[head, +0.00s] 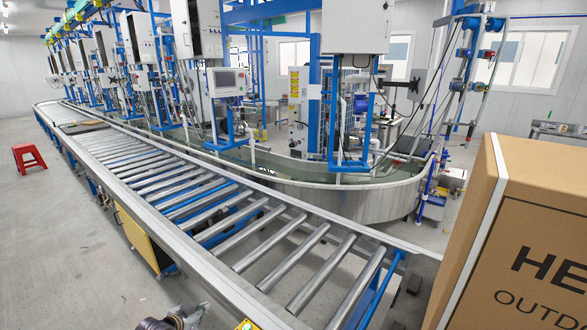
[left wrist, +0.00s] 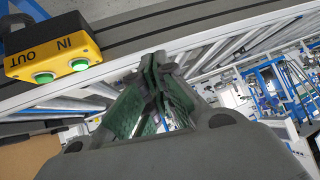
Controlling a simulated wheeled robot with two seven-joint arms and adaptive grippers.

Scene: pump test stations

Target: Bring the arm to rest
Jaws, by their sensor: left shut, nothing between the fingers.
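My left gripper (head: 172,320) shows only in part at the bottom edge of the head view, low beside the near side of the roller conveyor (head: 230,226). In the left wrist view its two green-padded fingers (left wrist: 157,80) are drawn together and hold nothing. A yellow button box (left wrist: 55,48) marked IN and OUT, with two green buttons, is at the upper left of that view, apart from the fingers. My right gripper is in neither view.
A large cardboard box (head: 532,230) stands at the right of the head view. A curved conveyor (head: 375,203) and blue-framed stations (head: 340,110) lie beyond the rollers. A red stool (head: 29,157) stands on the open floor at the left.

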